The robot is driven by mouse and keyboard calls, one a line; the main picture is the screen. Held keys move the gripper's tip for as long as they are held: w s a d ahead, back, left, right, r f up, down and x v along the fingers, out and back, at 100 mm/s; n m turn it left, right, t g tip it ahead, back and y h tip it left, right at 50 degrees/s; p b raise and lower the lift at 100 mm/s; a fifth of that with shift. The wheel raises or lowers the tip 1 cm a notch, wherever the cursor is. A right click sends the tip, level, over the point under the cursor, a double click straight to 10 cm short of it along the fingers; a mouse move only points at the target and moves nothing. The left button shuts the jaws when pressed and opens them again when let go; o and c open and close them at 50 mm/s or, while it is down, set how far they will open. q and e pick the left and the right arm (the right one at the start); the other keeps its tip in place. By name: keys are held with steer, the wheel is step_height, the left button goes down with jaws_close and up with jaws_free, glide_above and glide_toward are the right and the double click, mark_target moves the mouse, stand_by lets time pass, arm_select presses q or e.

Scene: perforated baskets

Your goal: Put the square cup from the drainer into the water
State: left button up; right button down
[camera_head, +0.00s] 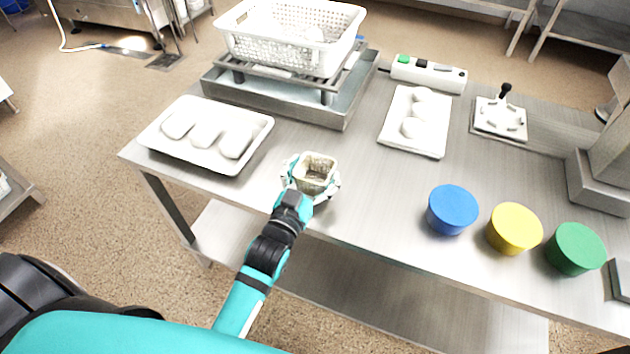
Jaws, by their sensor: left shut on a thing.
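My left gripper (312,182) is shut on a small square cup (315,169), with its fingers around the sides. The cup is pale, with a beige-looking inside, and its open top faces up toward the head camera. Gripper and cup show over the front part of the metal table, right of the white tray; I cannot tell whether the cup touches the table. A white perforated basket (262,46) sits on a rack over a shallow metal pan (290,100) at the back left. My right gripper is not in view.
A white tray (205,162) with 3 pale lumps lies left. A white board (396,134) with pale lumps and a switch box (428,74) lie behind right. Blue (452,210), yellow (514,229) and green (575,249) cylinders stand front right. A lever device (500,120) stands far right.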

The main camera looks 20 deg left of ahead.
mark_target(309, 191)
arm_select(q)
steer(key=shift+f, duration=1.4)
steer(key=shift+f, duration=0.2)
steer(key=o, duration=0.8)
steer(key=shift+r, duration=0.1)
steer(key=shift+r, duration=0.1)
